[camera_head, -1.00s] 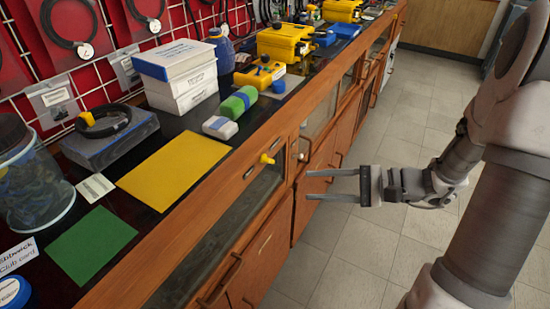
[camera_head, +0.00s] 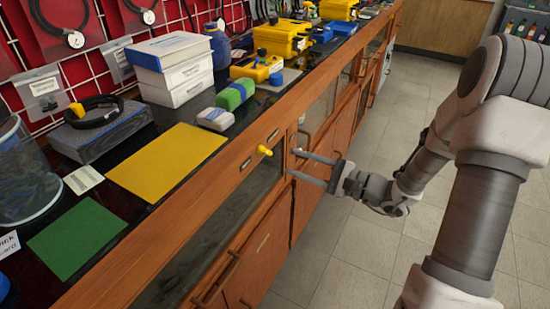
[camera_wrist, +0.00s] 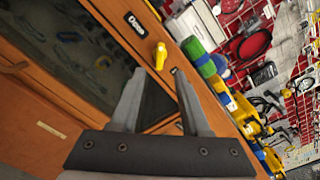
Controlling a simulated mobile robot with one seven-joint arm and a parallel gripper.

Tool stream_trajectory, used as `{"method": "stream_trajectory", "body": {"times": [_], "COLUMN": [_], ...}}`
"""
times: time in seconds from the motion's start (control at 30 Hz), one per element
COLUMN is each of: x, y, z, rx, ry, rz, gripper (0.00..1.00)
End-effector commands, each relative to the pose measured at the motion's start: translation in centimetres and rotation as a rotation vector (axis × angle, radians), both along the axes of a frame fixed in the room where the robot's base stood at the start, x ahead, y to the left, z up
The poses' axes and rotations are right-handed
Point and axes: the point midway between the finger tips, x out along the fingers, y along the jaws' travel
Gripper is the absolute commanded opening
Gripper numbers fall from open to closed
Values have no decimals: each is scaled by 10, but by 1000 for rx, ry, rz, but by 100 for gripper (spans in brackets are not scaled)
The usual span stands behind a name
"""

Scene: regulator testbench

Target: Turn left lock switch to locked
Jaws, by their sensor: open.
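The lock switch is a small yellow knob (camera_head: 265,150) on the wooden front rail of the bench, above a glass-fronted compartment. My gripper (camera_head: 290,163) is open and empty, to the right of the knob and in front of the cabinet. In the wrist view my gripper (camera_wrist: 159,72) shows its two fingers apart, with the knob about centred between their tips and not visibly touched.
The bench top holds a yellow mat (camera_head: 168,160), a green mat (camera_head: 78,236), white boxes (camera_head: 172,72), a green and blue roll (camera_head: 236,94) and yellow cases (camera_head: 281,38). The tiled floor (camera_head: 375,245) is clear.

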Motion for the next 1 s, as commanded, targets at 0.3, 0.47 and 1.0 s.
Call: {"method": "stream_trajectory", "body": {"times": [0.3, 0.47, 1.0], "x": [30, 36, 37], "y": [47, 56, 57], "z": [-1, 0, 0], "rx": [1, 1, 1], "ry": [-2, 0, 0], "rz": [3, 2, 1], "gripper": [46, 46, 3]}}
